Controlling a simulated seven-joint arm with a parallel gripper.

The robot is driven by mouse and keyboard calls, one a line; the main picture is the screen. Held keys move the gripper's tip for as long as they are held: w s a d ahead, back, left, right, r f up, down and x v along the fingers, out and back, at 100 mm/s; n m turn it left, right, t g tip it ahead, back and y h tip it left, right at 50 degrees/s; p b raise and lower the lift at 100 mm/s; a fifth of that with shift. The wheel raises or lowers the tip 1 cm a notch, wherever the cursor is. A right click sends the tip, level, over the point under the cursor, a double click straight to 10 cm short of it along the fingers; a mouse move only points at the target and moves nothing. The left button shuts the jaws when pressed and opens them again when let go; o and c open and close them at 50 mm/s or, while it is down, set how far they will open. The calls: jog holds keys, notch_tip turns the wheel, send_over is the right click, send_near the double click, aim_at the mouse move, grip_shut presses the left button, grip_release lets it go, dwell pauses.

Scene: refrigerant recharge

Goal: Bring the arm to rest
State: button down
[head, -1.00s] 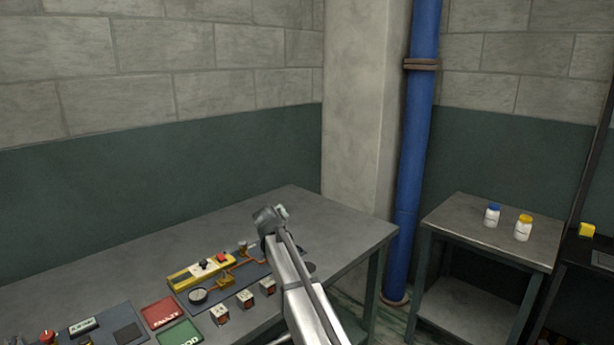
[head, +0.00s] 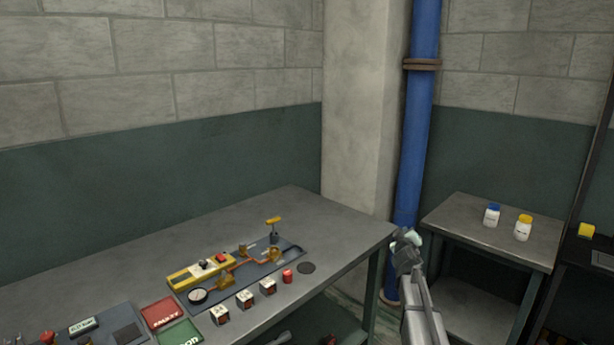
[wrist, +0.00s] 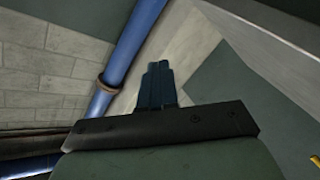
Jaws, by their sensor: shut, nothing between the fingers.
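My gripper (head: 407,240) is in the head view just right of the main table's right corner, in front of the blue pipe's lower part. In the wrist view its fingers (wrist: 158,82) are together, with nothing between them, and point toward the wall and pillar. On the main table (head: 345,226) lies a dark panel (head: 284,252) with copper piping, a round gauge (head: 198,295), a yellow block (head: 190,277) and a yellow-handled valve (head: 274,222). My gripper is apart from all of these.
Several small boxes (head: 245,299), a red cylinder (head: 287,276), a red tray (head: 160,312) and a green tray (head: 180,335) are on the table. A side table (head: 470,212) bears two jars (head: 523,228). The blue pipe (head: 415,150) rises behind my gripper.

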jog(key=s+f+m+g, duration=0.15)
jog(key=s+f, duration=0.25)
jog(key=f, duration=0.4)
jog(key=s+a+f+g, duration=0.15)
jog(key=s+f, duration=0.25)
jog(key=f, duration=0.4)
jog(key=s+f+m+g, duration=0.15)
jog(key=s+f, duration=0.25)
jog(key=f, duration=0.4)
jog(key=s+a+f+g+y, duration=0.1)
jog(key=s+a+f+g, duration=0.15)
jog(key=s+f, duration=0.5)
jog(key=s+a+f+g, duration=0.2)
jog(key=s+f+g, duration=0.2)
jog(key=s+f, duration=0.4)
jog(key=s+a+f+m+g+y, duration=0.1)
jog(key=s+a+f+g, duration=0.15)
jog(key=s+f, duration=0.5)
jog(key=s+a+f+m+g+y, duration=0.1)
jog(key=s+a+f+g, duration=0.2)
jog(key=s, duration=0.8)
jog(key=s+a+f+g+y, duration=0.1)
jog(key=s+a+g, duration=0.1)
jog(key=s, duration=1)
jog(key=s+a+f+g, duration=0.2)
jog(key=s+a+g, duration=0.1)
jog(key=s, duration=0.9)
jog(key=shift+a+f+g+y, duration=0.25)
jog(key=shift+g+y, duration=0.15)
jog(key=shift+g, duration=0.15)
